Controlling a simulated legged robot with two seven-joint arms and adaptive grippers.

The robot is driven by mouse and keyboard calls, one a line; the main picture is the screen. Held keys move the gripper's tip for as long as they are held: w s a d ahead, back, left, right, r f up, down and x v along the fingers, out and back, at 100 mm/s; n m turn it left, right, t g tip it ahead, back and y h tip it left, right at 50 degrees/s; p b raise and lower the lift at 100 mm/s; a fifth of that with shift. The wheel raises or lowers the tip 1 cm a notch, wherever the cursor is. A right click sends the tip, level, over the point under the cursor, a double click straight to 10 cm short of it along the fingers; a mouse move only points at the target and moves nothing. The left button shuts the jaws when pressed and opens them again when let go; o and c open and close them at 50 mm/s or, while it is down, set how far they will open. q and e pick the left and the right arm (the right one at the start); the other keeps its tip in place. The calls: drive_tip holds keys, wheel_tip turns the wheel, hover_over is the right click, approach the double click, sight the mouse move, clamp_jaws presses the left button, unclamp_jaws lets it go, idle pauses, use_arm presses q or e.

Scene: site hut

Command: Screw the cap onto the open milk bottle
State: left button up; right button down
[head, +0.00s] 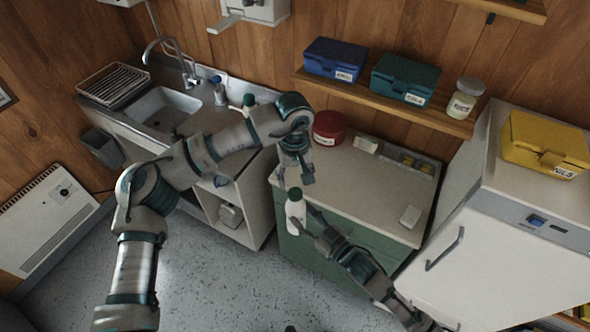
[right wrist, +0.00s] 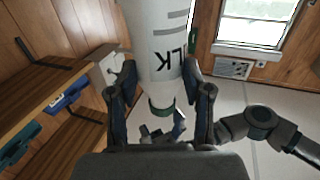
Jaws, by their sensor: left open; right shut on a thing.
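The white milk bottle (head: 296,211) stands upright in my right gripper (head: 304,222), in front of the green cabinet. In the right wrist view the bottle (right wrist: 158,45) appears upside down, between the shut fingers of the right gripper (right wrist: 160,82). A dark green cap (head: 294,194) is on the bottle's top; it also shows in the right wrist view (right wrist: 161,106). I cannot tell how tightly it sits. My left gripper (head: 295,181) is open just above the cap, and its fingers (right wrist: 163,131) show beyond the cap in the right wrist view.
A green cabinet's worktop (head: 345,188) holds a red tin (head: 329,127) and small items. A wall shelf (head: 385,101) carries boxes and a jar. A white fridge (head: 490,262) stands at the right.

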use_arm(q)
drive_tip(key=n, duration=0.5)
drive_tip(key=shift+r, duration=0.15)
drive_tip(key=n, duration=0.5)
drive_tip(key=shift+r+n, duration=0.15)
drive_tip(key=shift+n, duration=0.25)
drive_tip(key=n, duration=0.5)
drive_tip(key=shift+r, duration=0.2)
drive_tip(key=n, duration=0.5)
drive_tip(key=shift+r, duration=0.1)
drive_tip(key=n, duration=0.5)
drive_tip(key=shift+r+n, duration=0.2)
drive_tip(key=shift+n, duration=0.1)
drive_tip(key=n, duration=0.5)
drive_tip(key=shift+w+r, duration=0.1)
drive_tip(key=shift+r, duration=0.05)
drive_tip(key=n, duration=0.4)
drive_tip(key=shift+r+n, duration=0.15)
drive_tip(key=shift+n, duration=0.25)
drive_tip(key=n, duration=0.4)
drive_tip(key=shift+r+n, duration=0.1)
drive_tip(key=shift+n, duration=0.2)
